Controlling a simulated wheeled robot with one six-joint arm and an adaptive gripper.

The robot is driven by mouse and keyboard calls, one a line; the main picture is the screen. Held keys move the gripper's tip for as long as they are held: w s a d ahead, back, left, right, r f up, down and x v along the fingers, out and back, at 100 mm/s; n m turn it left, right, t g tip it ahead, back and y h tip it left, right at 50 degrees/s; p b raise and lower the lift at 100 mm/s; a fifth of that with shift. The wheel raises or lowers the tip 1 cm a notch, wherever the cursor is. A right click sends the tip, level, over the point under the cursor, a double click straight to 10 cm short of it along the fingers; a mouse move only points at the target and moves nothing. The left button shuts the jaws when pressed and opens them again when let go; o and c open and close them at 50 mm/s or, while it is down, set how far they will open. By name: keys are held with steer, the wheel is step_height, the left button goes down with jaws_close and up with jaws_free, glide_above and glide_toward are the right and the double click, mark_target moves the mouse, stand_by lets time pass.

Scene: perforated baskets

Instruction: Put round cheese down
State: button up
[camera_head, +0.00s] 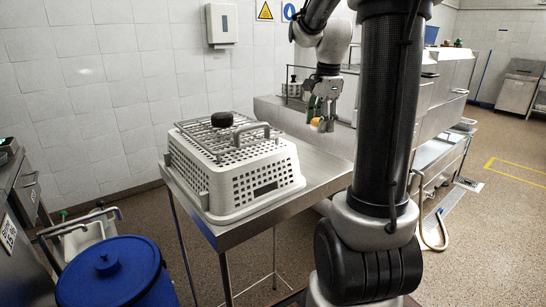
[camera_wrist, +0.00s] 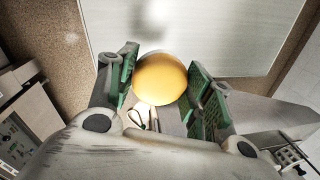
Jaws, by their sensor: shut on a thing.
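The round cheese (camera_wrist: 160,78) is yellow and sits between the green-padded fingers of my gripper (camera_wrist: 160,85) in the wrist view. My gripper is shut on it. In the head view my gripper (camera_head: 321,117) hangs over the right part of the metal table (camera_head: 325,172), and a small yellow bit of the cheese (camera_head: 315,122) shows at its fingertips. The cheese appears held above the tabletop. The exact gap beneath it cannot be told.
An upturned light perforated basket (camera_head: 240,185) stands on the table's left part, with a wire rack (camera_head: 205,137) and a dark round object (camera_head: 222,119) on top. A blue lidded bin (camera_head: 112,270) stands at front left. The tabletop right of the basket is clear.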

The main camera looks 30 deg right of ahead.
mark_target(315, 159)
steer(key=f, duration=0.9)
steer(key=shift+w+a+f, duration=0.1)
steer(key=shift+a+f, duration=0.1)
steer(key=shift+f, duration=0.2)
steer(key=shift+f, duration=0.1)
steer(key=o, duration=1)
steer(key=shift+o, duration=0.2)
steer(key=r, duration=0.3)
steer(key=s+r, duration=0.1)
steer(key=r, duration=0.7)
steer(key=shift+s+r, duration=0.25)
steer(key=s+a+f+n+t, duration=0.1)
steer(key=s+a+n+t, duration=0.1)
steer(key=s+a+n, duration=1.3)
steer(key=s+n, duration=0.1)
steer(key=n, duration=0.3)
steer(key=shift+s+a+f+t, duration=0.25)
steer(key=shift+a+f+t, duration=0.05)
steer(key=shift+t, duration=0.1)
